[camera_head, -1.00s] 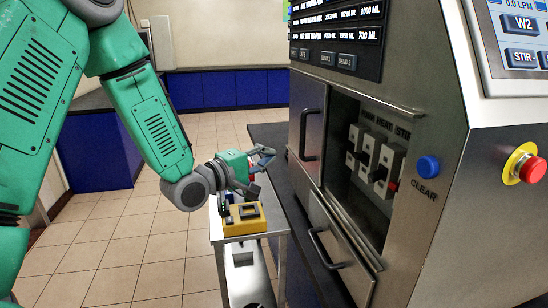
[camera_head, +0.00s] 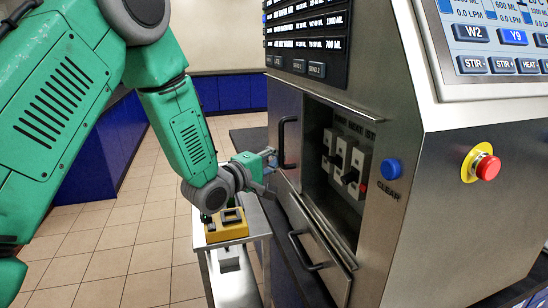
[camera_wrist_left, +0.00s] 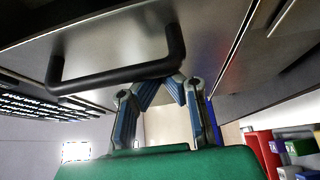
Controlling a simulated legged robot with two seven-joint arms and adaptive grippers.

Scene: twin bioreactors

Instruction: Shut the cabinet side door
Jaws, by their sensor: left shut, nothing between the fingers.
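The cabinet's side door (camera_head: 288,104) is a brushed metal panel with a black bar handle (camera_head: 281,146). It stands at the left of a recess that is uncovered and shows several switches (camera_head: 345,160). My left gripper (camera_head: 268,158) is shut and empty, close by the door handle in the head view. In the left wrist view the door handle (camera_wrist_left: 112,78) crosses the upper left, and the closed fingers (camera_wrist_left: 160,88) are just below its right end. I cannot tell whether they touch it. My right gripper is not in view.
A lower metal panel (camera_head: 322,262) with its own black handle sits below the recess. A steel cart (camera_head: 232,275) with a yellow box (camera_head: 226,226) stands under my left forearm. A blue button (camera_head: 391,169) and a red stop button (camera_head: 487,167) are on the cabinet. Tiled floor is clear at left.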

